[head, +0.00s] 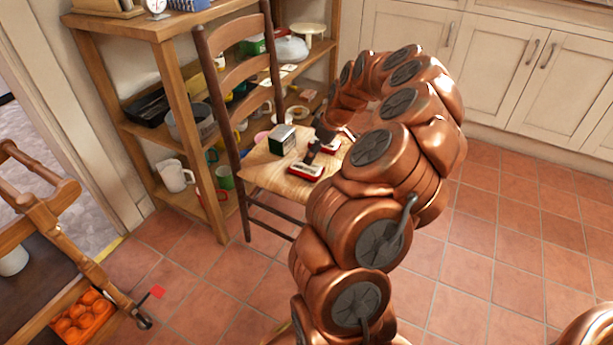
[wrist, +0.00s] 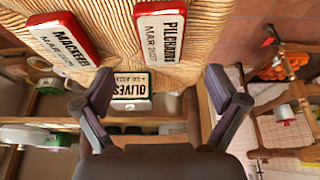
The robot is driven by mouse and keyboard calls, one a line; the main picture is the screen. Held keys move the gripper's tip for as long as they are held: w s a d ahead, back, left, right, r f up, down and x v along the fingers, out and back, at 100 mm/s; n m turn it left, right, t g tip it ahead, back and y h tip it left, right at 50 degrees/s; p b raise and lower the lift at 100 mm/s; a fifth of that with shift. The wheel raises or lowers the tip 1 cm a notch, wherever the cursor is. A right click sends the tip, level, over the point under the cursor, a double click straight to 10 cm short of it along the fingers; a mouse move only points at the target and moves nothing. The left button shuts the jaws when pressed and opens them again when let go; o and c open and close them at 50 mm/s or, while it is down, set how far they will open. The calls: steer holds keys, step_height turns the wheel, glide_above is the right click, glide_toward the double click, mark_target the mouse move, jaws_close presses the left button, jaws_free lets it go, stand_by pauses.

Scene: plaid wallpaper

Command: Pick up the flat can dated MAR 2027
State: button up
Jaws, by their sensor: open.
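A flat red-rimmed can lettered PILCHARDS (wrist: 160,36) lies at the top centre of the wrist view; its small date line seems to read MAR 2027, its last digit unclear. A similar MACKEREL can (wrist: 62,42) lies left of it, its date too blurred to read. In the head view the two flat cans lie on the chair seat, the nearer one (head: 305,173) partly beneath my gripper (head: 317,146), the farther one (head: 331,151) just behind. In the wrist view my gripper (wrist: 160,76) is open and empty, its fingers apart below the PILCHARDS can.
A green OLIVES tin (head: 282,140), also in the wrist view (wrist: 131,84), stands left of the flat cans on the woven seat (head: 262,178). The chair back (head: 222,90) rises beside a loaded wooden shelf (head: 185,130). A wooden cart stands lower left. Tiled floor is clear at right.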

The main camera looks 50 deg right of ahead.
mark_target(307, 167)
steer(key=b+x, duration=0.3)
steer(key=x, duration=0.4)
steer(key=shift+a+f, duration=0.15)
steer(key=shift+f, duration=0.1)
steer(key=shift+c, duration=0.4)
steer(key=c, duration=1.3)
steer(key=shift+o, duration=0.2)
steer(key=shift+r, duration=0.1)
